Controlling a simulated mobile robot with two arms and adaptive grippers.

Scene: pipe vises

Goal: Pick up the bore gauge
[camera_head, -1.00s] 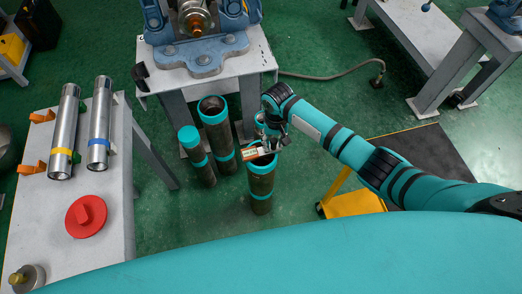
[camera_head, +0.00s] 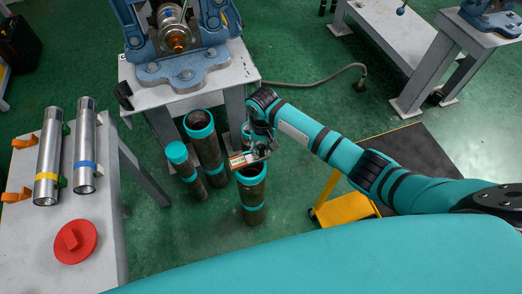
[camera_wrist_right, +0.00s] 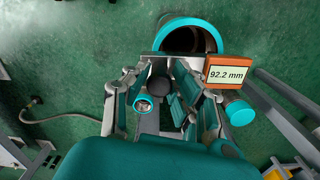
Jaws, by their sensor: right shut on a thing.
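The bore gauge has an orange-framed display (camera_wrist_right: 228,75) that reads 92.2 mm in the right wrist view. In the head view the gauge (camera_head: 240,160) shows as a small orange-and-white box at my right gripper (camera_head: 258,147). That gripper is shut on the gauge, above the back rim of an upright dark pipe (camera_head: 253,195) with teal bands. In the right wrist view my gripper's fingers (camera_wrist_right: 160,85) are around the gauge's dark round body and partly hide it. I cannot tell how far the gauge's lower end is from the pipes. My left gripper is not in view.
More upright pipes (camera_head: 205,145) stand left of my right gripper. A vise (camera_head: 178,60) sits on a grey stand behind them. Two silver cylinders (camera_head: 86,150) and a red disc (camera_head: 76,242) are on the left table (camera_head: 105,215). A yellow-and-black cart (camera_head: 347,208) stands under my right arm.

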